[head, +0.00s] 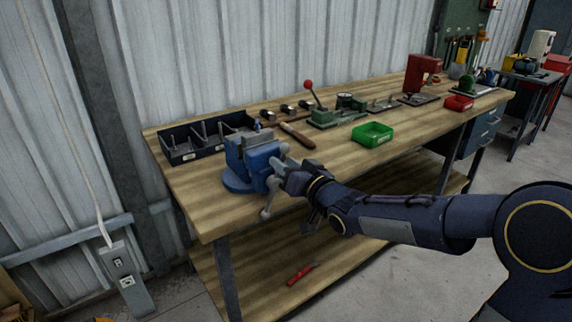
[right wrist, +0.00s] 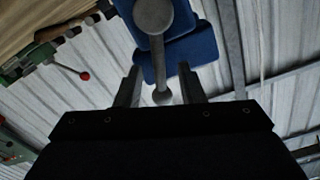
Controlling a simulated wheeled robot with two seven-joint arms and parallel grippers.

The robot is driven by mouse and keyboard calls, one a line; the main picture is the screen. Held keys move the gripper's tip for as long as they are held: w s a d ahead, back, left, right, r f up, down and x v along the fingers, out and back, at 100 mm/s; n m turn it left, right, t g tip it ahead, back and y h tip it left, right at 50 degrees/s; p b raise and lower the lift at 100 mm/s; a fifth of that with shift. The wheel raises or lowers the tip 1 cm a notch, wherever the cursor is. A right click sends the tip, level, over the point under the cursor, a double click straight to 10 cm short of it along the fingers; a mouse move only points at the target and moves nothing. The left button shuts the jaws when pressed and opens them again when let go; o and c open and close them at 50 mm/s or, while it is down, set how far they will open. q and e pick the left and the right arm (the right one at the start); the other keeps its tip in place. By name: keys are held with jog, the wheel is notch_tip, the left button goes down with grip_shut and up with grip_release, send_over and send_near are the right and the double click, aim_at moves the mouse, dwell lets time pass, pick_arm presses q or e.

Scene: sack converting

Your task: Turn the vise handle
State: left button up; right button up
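The blue vise (head: 250,160) is mounted at the near left end of the workbench. Its grey vise handle (head: 266,212) is a bar with ball ends, on the vise's right front side; part of it is hidden by my right gripper. My right gripper (head: 279,175) is at the vise's front. In the right wrist view, its two fingers (right wrist: 159,72) stand open on either side of the handle bar (right wrist: 160,76), with visible gaps to it. The round screw head (right wrist: 153,14) and the blue vise body (right wrist: 190,47) show beyond. My left gripper is not in view.
The wooden workbench (head: 210,208) carries a dark bin tray (head: 183,157), a hammer (head: 297,135), a green press with a red-knobbed lever (head: 335,116), a green bin (head: 372,134) and a red arbor press (head: 422,75). A red tool (head: 300,273) lies on the lower shelf.

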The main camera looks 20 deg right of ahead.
jog(key=shift+w, duration=0.1)
grip_shut()
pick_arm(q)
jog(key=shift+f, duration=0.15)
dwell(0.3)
